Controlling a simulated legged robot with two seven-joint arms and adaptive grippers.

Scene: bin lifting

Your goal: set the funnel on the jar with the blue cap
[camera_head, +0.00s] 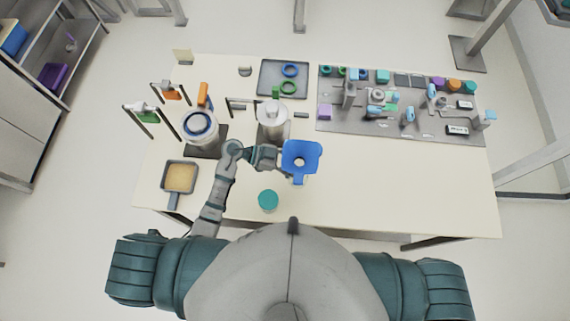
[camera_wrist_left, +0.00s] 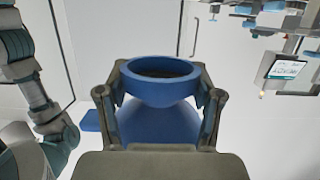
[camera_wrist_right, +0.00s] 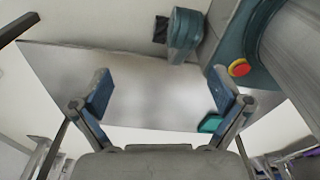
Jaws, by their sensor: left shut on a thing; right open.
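A blue funnel (camera_head: 311,149) is over the middle of the table, held in my left gripper (camera_head: 284,161). In the left wrist view the funnel (camera_wrist_left: 160,121) sits between the two fingers of my left gripper (camera_wrist_left: 160,98), which are closed around it.
A white vessel with a blue ring (camera_head: 200,126) and a pale canister (camera_head: 272,120) stand behind the left arm. A tan-filled pan (camera_head: 180,178) is at the front left. A grey tray (camera_head: 265,90) and a crowded grey mat (camera_head: 345,126) lie behind. The table's front right is clear.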

